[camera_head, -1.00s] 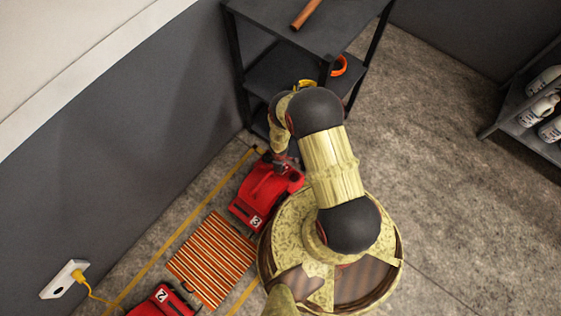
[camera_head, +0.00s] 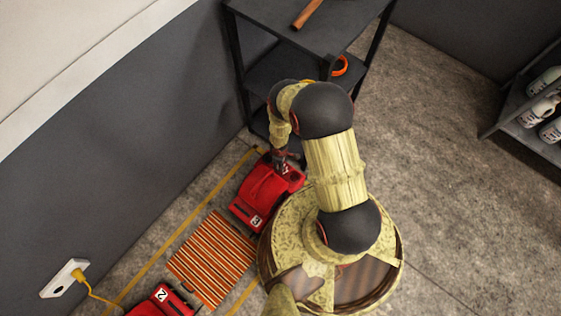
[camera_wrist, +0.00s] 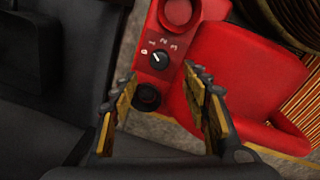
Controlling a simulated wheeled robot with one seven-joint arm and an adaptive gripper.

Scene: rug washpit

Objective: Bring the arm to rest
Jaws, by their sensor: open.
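My arm reaches out over my round base in the head view and bends down at its far end. My gripper (camera_head: 281,160) hangs above the far end of a red machine marked 3 (camera_head: 262,196). In the wrist view my gripper (camera_wrist: 165,105) is open, with its two fingers apart and nothing between them. The red machine (camera_wrist: 215,40) shows beyond the fingers, with a black dial and a dark round knob on its panel. The knob appears between the fingertips; I cannot tell how far below them it is.
A dark shelf unit (camera_head: 285,75) stands just beyond the gripper, with a brown rod (camera_head: 307,14) on top and an orange ring (camera_head: 340,66) lower down. A striped orange mat (camera_head: 212,258) and another red machine (camera_head: 160,302) lie along the left wall. Open floor (camera_head: 440,130) is at right.

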